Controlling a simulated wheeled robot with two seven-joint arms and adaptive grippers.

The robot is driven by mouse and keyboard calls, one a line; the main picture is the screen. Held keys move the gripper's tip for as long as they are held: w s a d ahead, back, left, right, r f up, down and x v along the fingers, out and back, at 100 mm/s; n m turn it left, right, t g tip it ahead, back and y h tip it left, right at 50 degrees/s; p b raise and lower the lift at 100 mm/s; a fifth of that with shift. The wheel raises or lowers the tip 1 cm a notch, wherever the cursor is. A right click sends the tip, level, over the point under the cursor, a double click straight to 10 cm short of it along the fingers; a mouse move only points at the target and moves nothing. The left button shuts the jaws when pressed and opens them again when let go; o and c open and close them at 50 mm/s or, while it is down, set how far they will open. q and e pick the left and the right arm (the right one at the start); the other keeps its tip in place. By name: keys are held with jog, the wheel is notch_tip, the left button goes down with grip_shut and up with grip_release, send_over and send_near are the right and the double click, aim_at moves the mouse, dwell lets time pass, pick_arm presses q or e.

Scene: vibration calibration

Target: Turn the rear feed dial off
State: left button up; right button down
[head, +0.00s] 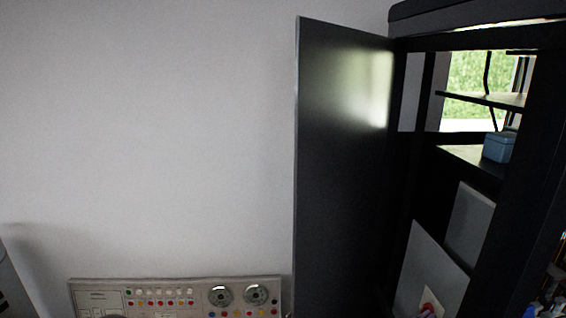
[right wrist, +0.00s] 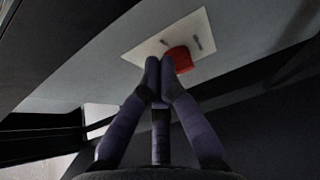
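A red dial (right wrist: 179,59) sits on a pale plate (right wrist: 193,40) with two short dark marks, on a grey panel in the right wrist view. My right gripper (right wrist: 160,72) has its dark purple fingertips together, right at the dial's left side. The fingertips overlap the dial's edge in this view; I cannot tell whether they touch it. In the head view the same pale plate (head: 432,296) shows low inside the open cabinet, with a little red and purple at the bottom edge. My left gripper is not in view.
The dark cabinet door (head: 340,160) stands open left of the cabinet. A blue box (head: 499,147) rests on a shelf inside. A control panel (head: 175,291) with buttons and two round dials lies at the bottom left, before a bare wall.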

jog(key=shift+w+f, duration=0.2)
jog(key=shift+w, duration=0.25)
dwell(0.6)
jog(key=shift+f+p, duration=0.4)
jog(key=shift+p, duration=1.25)
jog(key=shift+f+p, duration=0.4)
jog(key=shift+p, duration=0.45)
dwell(0.4)
jog(key=shift+s, duration=0.2)
jog(key=a+p, duration=0.2)
jog(key=a, duration=0.4)
jog(key=shift+s, duration=0.4)
jog(key=shift+f, duration=0.1)
